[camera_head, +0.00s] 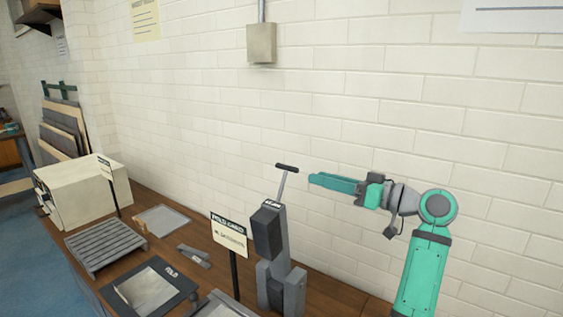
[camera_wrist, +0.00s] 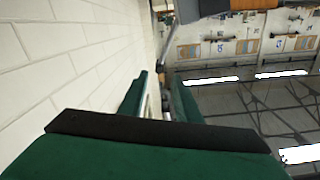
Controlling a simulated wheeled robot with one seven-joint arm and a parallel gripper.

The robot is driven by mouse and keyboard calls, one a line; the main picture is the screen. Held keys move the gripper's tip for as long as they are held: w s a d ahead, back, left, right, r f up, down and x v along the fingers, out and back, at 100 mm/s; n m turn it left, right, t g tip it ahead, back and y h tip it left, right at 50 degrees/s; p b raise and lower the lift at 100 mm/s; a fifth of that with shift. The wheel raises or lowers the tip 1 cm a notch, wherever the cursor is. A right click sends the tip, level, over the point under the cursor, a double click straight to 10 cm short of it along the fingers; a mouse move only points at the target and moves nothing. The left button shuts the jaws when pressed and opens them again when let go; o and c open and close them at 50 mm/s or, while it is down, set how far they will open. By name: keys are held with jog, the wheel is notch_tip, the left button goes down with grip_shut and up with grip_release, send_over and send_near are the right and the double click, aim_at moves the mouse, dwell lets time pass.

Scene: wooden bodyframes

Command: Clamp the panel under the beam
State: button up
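A grey upright press-like fixture (camera_head: 284,255) stands on the wooden bench, with a dark block (camera_head: 267,233) on its front and a small label on top that I cannot read surely. A thin lever with a dark T-handle (camera_head: 288,168) rises from it. A dark-framed panel (camera_head: 183,285) lies on the bench at the front. I cannot tell which piece is the beam. My gripper (camera_head: 312,178) points left, in the air just right of the T-handle and apart from it. In the wrist view, its green fingers (camera_wrist: 160,98) stand apart with a gap and nothing held.
A slatted grey rack (camera_head: 92,248), a thin grey tray (camera_head: 162,220) and a small grey bar (camera_head: 195,256) lie on the bench. A sign (camera_head: 229,236) on a post stands left of the fixture. A cream box (camera_head: 75,195) sits at the far left. A brick wall runs behind.

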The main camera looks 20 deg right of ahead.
aim_at(298, 172)
jog(key=x, duration=1.1)
jog(key=shift+w, duration=0.1)
grip_shut()
